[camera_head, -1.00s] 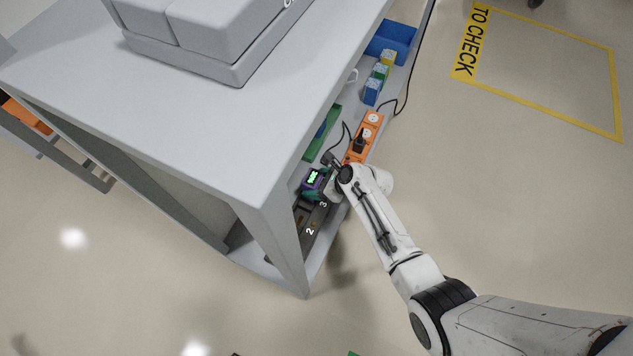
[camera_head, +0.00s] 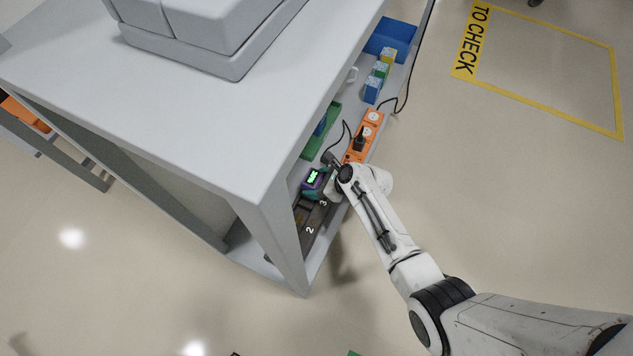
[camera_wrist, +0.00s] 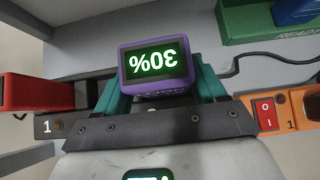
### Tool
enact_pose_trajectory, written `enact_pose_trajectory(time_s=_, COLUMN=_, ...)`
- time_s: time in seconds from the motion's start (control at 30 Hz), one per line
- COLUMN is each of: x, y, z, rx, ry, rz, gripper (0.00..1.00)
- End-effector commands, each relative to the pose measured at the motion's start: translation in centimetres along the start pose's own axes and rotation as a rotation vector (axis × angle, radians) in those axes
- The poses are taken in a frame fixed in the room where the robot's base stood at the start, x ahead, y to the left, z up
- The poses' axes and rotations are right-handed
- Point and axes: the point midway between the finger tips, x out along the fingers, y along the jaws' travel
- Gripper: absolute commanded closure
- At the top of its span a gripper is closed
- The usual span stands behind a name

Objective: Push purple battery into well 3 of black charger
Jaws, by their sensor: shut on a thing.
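The purple battery (camera_wrist: 157,66) has a display reading 30%, which appears upside down in the wrist view. It also shows in the head view (camera_head: 314,178), over the far end of the black charger (camera_head: 311,222), by the number 3. My gripper (camera_wrist: 163,88) has teal fingers on both sides of the battery and is shut on it. The charger's numbers 2 and 3 show in the head view, and its end marked 1 (camera_wrist: 50,127) shows in the wrist view. The battery's underside and well 3 are hidden, so I cannot tell how deep the battery sits.
An orange power strip (camera_head: 372,127) with a black plug lies just beyond the charger. A green tray (camera_head: 322,133), several small blocks and a blue bin (camera_head: 391,40) are further along the shelf. The tabletop (camera_head: 180,110) overhangs the shelf. A red block (camera_wrist: 38,94) is left in the wrist view.

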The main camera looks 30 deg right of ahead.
Motion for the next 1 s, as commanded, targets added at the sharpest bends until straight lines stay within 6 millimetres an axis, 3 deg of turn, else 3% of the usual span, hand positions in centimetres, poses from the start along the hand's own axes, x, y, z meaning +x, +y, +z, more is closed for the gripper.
enact_pose_trajectory(time_s=0.17, x=0.0, y=-0.1, z=0.1, rx=0.003, ry=-0.002, rz=-0.001, gripper=0.84)
enact_pose_trajectory(time_s=0.2, x=0.0, y=-0.1, z=0.1, rx=0.003, ry=-0.002, rz=-0.001, gripper=0.28)
enact_pose_trajectory(time_s=0.47, x=0.0, y=0.0, z=0.0, rx=0.002, ry=-0.001, rz=-0.001, gripper=0.03)
enact_pose_trajectory(time_s=0.77, x=-0.2, y=0.0, z=0.0, rx=0.002, ry=0.001, rz=0.001, gripper=0.0)
enact_pose_trajectory(time_s=1.0, x=-3.7, y=0.0, z=0.3, rx=0.004, ry=0.001, rz=-0.002, gripper=0.0)
